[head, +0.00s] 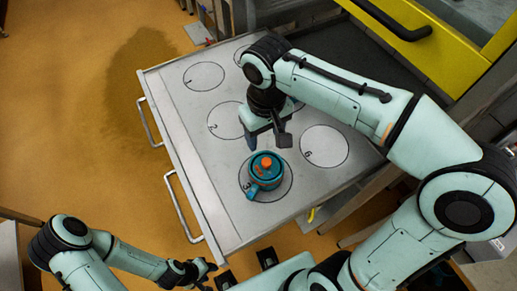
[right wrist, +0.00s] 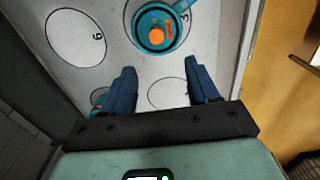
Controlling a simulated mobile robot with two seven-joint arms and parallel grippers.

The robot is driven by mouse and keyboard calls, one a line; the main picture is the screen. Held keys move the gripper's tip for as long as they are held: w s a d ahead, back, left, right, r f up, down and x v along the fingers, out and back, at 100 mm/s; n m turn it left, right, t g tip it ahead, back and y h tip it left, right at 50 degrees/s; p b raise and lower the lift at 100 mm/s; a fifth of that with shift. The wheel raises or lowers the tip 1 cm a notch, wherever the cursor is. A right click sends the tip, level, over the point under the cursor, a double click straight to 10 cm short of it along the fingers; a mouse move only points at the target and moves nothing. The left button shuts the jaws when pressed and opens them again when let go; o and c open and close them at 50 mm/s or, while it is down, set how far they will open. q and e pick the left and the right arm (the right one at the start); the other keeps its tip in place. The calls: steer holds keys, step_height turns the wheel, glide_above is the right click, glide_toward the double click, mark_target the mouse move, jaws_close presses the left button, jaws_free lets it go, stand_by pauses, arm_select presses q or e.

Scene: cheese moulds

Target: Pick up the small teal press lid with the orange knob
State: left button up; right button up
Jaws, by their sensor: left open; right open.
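A round teal piece (head: 258,176) with an orange knob (head: 266,162) on top and a short teal arm at its side stands in circle 3. It also shows at the top of the right wrist view (right wrist: 145,28). A second teal item (right wrist: 97,97) shows partly behind a finger in the right wrist view; its top is hidden, and in the head view my right arm covers that spot. My right gripper (head: 268,140) is open and empty above the table, between circles 2 and 6, behind the knobbed piece. My left gripper (head: 208,275) is open, low at the front, off the table.
The grey tabletop (head: 190,125) has several numbered circles; circles 2 (head: 222,120) and 6 (head: 324,146) are bare. Metal handles (head: 180,205) line its left edge. A yellow-framed unit (head: 450,45) stands at the back right. Open floor lies left.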

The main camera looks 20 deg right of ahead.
steer(key=b, duration=0.1)
glide_above(266, 161)
step_height(266, 161, down, 7)
steer(key=shift+s+a+f, duration=0.1)
steer(key=shift+a+f, duration=0.05)
steer(key=f, duration=0.5)
steer(key=shift+d+f+b, duration=0.25)
steer(key=shift+f+b, duration=0.05)
steer(key=shift+f, duration=0.05)
arm_select(q)
steer(key=shift+s+f, duration=0.7)
steer(key=shift+f, duration=0.35)
arm_select(e)
jaws_close()
